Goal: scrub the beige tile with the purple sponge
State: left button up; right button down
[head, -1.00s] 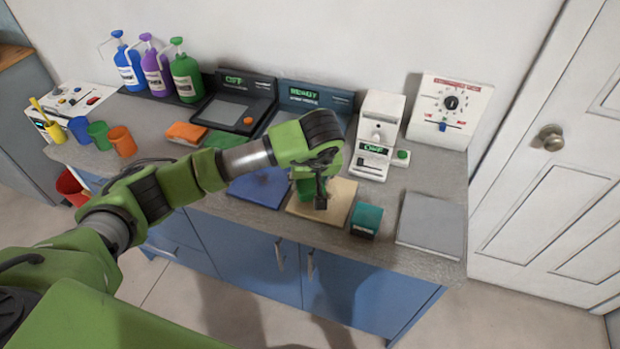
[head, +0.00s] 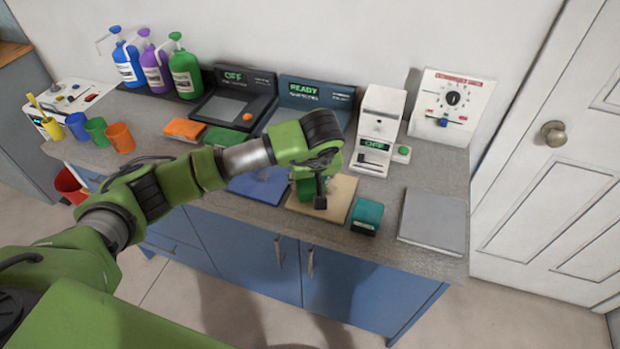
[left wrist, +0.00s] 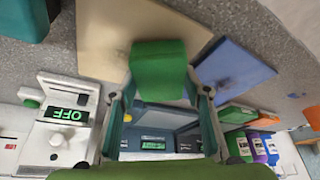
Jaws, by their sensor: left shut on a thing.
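The beige tile (head: 338,197) lies on the counter near its front edge; it also shows in the left wrist view (left wrist: 100,38). My left gripper (head: 320,189) is over this tile and shut on a green sponge-like block (left wrist: 158,65). The block is at or just above the tile; I cannot tell whether it touches. The arm and gripper hide part of the tile in the head view. I see no purple sponge. My right gripper is not in view.
A blue tile (head: 262,186) lies left of the beige one. A teal block (head: 367,216) and a grey tile (head: 433,219) lie to the right. An orange sponge (head: 186,128), coloured cups (head: 120,137) and pump bottles (head: 186,72) stand further left. A white device (head: 379,125) stands behind.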

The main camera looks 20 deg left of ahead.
aim_at(337, 194)
pick_arm(q)
jog(key=shift+f, duration=0.35)
jog(key=shift+d+r, duration=0.1)
jog(key=shift+d+b, duration=0.85)
jog(key=shift+d, duration=1.1)
jog(key=shift+s+d+f+b, duration=0.1)
jog(key=shift+d+b, duration=0.35)
jog(key=shift+d, duration=0.4)
jog(key=shift+s+d+f+b, duration=0.1)
jog(key=shift+d+b, duration=0.3)
jog(key=shift+d, duration=0.45)
jog(key=shift+w+a+r+b, duration=0.15)
jog(key=shift+a+b, duration=0.5)
jog(key=shift+a, duration=1.3)
jog(key=shift+a+b, duration=0.65)
jog(key=shift+a, duration=1.2)
